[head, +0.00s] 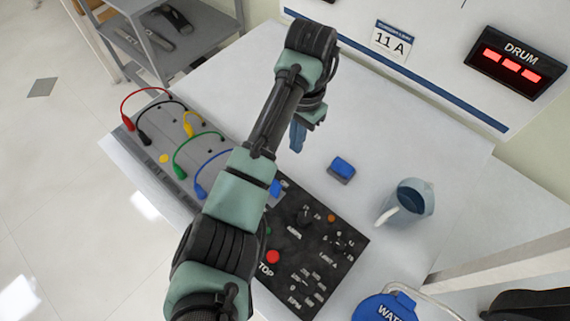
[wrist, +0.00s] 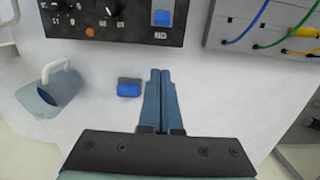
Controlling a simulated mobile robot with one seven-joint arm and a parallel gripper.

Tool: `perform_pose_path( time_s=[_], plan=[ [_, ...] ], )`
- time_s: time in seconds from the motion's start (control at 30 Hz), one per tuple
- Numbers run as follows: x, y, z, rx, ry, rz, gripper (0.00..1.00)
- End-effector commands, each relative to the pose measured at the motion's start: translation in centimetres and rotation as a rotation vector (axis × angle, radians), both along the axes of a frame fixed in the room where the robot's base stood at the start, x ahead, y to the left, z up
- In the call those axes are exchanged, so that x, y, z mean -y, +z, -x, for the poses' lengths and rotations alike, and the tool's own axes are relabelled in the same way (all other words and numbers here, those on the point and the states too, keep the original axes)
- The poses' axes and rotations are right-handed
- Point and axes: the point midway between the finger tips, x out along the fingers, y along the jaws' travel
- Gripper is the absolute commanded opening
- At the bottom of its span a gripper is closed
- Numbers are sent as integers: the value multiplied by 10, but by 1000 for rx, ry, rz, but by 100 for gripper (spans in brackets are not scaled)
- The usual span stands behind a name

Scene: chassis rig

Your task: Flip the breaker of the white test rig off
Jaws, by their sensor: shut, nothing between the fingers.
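A blue rocker switch (wrist: 162,18) sits in a light frame on the black control panel (wrist: 115,24). In the head view my arm partly covers this switch (head: 276,187), and its small label is too blurred to read. I cannot tell its on or off position. My gripper (wrist: 160,73) points toward the panel with its blue fingers together and empty. The fingertips are short of the switch in the wrist view. In the head view my gripper (head: 297,140) is over the white table (head: 430,135), behind the panel.
A blue-topped block (head: 342,168) and a translucent jug (head: 408,202) stand on the table. A grey board (head: 155,145) with coloured cables adjoins the panel. A red stop button (head: 273,256) is on the panel.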

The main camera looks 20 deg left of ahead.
Motion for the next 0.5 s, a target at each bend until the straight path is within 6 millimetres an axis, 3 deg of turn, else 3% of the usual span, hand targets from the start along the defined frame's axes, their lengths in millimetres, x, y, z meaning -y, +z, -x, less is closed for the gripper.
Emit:
perform_pose_path(
  time_s=[0.17, 0.5],
  plan=[
    [-1, -20, 3, -5, 1, 0, 0],
    [-3, -93, 9, -5, 0, 0, 0]
  ],
)
